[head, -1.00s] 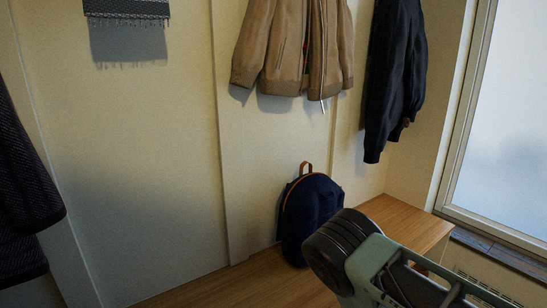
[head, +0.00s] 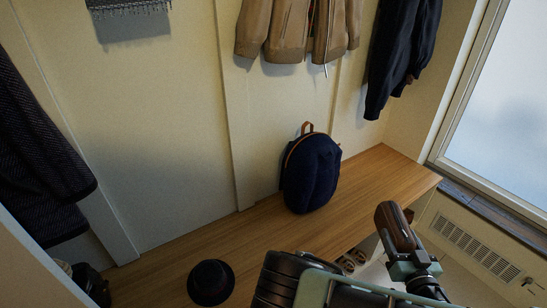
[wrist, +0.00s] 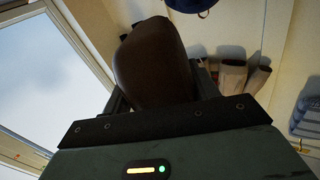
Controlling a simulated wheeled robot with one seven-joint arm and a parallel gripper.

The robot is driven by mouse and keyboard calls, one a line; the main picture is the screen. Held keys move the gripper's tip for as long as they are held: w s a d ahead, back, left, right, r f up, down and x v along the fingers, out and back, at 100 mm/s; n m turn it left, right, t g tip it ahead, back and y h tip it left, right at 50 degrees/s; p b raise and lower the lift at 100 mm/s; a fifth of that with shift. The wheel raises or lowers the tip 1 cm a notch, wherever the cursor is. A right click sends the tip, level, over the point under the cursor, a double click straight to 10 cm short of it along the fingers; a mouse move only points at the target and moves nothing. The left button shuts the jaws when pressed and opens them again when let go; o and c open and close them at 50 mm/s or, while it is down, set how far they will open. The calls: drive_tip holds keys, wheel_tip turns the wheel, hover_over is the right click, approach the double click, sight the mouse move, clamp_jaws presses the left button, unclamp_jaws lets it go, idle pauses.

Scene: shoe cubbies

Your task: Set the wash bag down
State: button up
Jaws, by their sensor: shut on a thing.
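The wash bag is a dark brown, rounded bag (head: 395,227), seen in the head view at the lower right, in front of the wooden bench (head: 365,185). My gripper (head: 402,249) is shut on it and holds it up in the air, apart from the bench top as far as I can tell. In the wrist view the wash bag (wrist: 152,62) fills the space between the dark fingers of my gripper (wrist: 160,95). Its far end is free, and its lower part is hidden by the gripper.
A navy backpack (head: 312,172) stands on the bench against the wall. A black hat (head: 211,283) lies at the bench's left part. Bare bench top shows between them and right of the backpack. Coats hang above. Shoes (head: 352,262) sit below the bench's front edge.

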drive_tip(key=s+a+f+n+g+y+b, duration=0.3)
drive_tip(key=a+f+n+y+b, duration=0.55)
drive_tip(key=a+f+b, duration=1.5)
drive_tip(key=r+m+y+b, duration=0.1)
drive_tip(key=m+y+b, duration=0.1)
drive_tip(key=b, duration=0.8)
hover_over(287, 252)
drive_tip(key=s, duration=0.4)
drive_tip(key=shift+n+h, duration=0.25)
drive_tip(key=f+b, duration=0.1)
drive_tip(key=f, duration=0.3)
drive_tip(key=shift+a+b, duration=0.2)
drive_tip(key=shift+b, duration=0.2)
drive_tip(key=shift+w+a+f+b, duration=0.1)
drive_tip(key=shift+f+b, duration=0.05)
drive_tip(key=shift+b, duration=0.15)
